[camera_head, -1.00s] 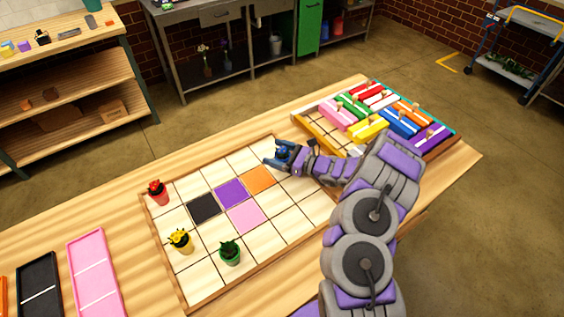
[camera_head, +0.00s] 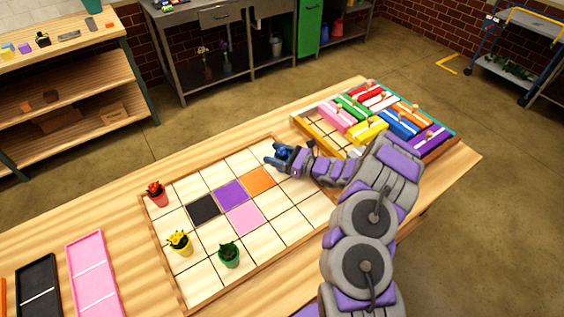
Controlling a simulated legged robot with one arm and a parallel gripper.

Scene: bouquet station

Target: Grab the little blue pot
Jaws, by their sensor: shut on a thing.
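The little blue pot (camera_head: 283,150) is at the far right part of the tiled board (camera_head: 200,286). It is small and mostly hidden by my gripper. My gripper (camera_head: 277,157) reaches in from the right, and its fingers are shut on the blue pot. I cannot tell whether the pot touches the tile under it or hangs slightly above it.
A red pot (camera_head: 157,199), a yellow pot (camera_head: 180,250) and a green pot (camera_head: 229,262) stand on the board. A crate of coloured blocks (camera_head: 303,122) stands at the right. Pink (camera_head: 92,275) and black (camera_head: 38,283) trays lie at the left. Several tiles are clear.

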